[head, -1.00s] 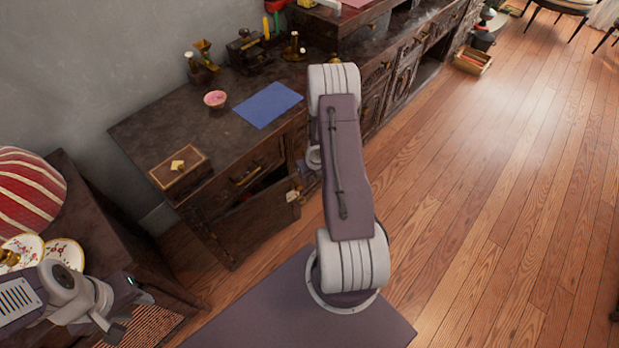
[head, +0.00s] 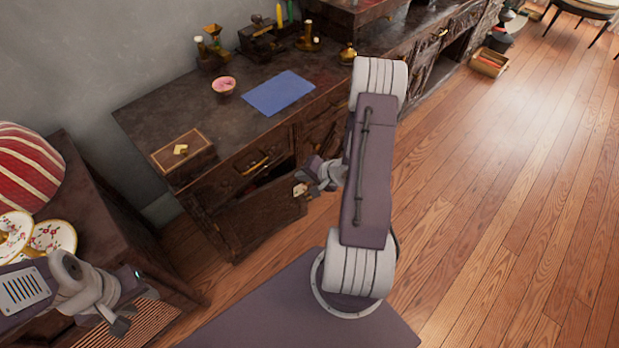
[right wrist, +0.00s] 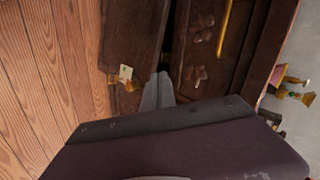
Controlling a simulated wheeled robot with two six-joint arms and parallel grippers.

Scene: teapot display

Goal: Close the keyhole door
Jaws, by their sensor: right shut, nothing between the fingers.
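The keyhole door (head: 255,217) is a dark wooden panel low on the cabinet front. It stands ajar, with a dark gap behind its top edge. A pale tag (head: 300,190) hangs near its free edge. In the right wrist view the door (right wrist: 130,35) is at the upper left with the tag (right wrist: 125,73) on it, and a dark gap separates it from the cabinet. My right gripper (right wrist: 158,90) is shut and empty, its tips near the door's edge; I cannot tell if they touch. My left gripper (head: 118,318) is at the lower left, away from the door; its fingers are unclear.
The cabinet top (head: 190,115) holds a wooden box (head: 183,158), a pink bowl (head: 223,86) and a blue sheet (head: 278,93). A side table with a red striped lampshade (head: 25,165) and flowered plates (head: 52,238) is at left. The wooden floor (head: 500,200) at right is clear.

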